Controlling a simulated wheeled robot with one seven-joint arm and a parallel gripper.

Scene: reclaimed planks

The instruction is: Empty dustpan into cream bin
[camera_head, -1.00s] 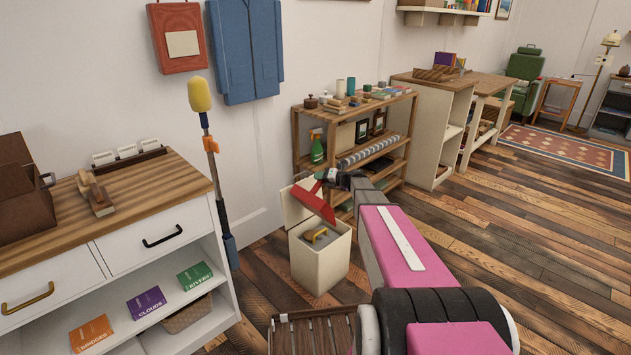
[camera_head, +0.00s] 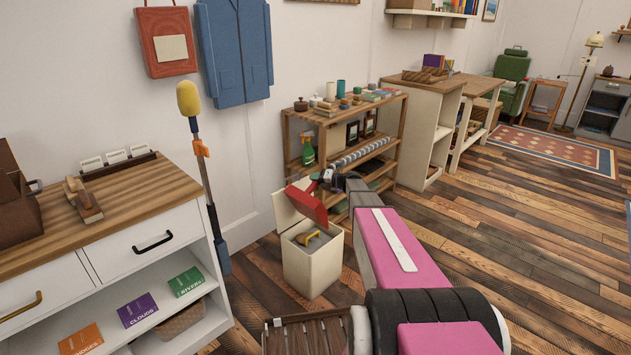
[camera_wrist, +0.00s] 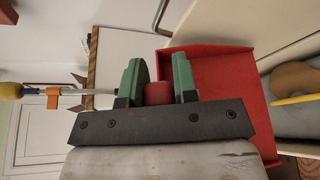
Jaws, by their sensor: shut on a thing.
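The red dustpan (camera_head: 309,205) is held tilted above the open top of the cream bin (camera_head: 312,268). My gripper (camera_wrist: 158,90) is shut on the dustpan's red handle, one green finger on each side. In the wrist view the pan (camera_wrist: 222,85) stretches to the right of the fingers, and no debris is visible on the part I see. The bin's cream lid (camera_head: 287,208) stands open at the back left. Inside the bin are a yellow curved item (camera_head: 306,238) and something grey. The wrist view shows part of the bin's inside at the right edge, with a tan piece (camera_wrist: 295,80).
A white cabinet (camera_head: 150,245) with a wooden top stands left of the bin. A yellow-headed duster (camera_head: 188,98) on a pole stands against the wall. A wooden shelf rack (camera_head: 345,150) is behind the bin. Floor is open on the right.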

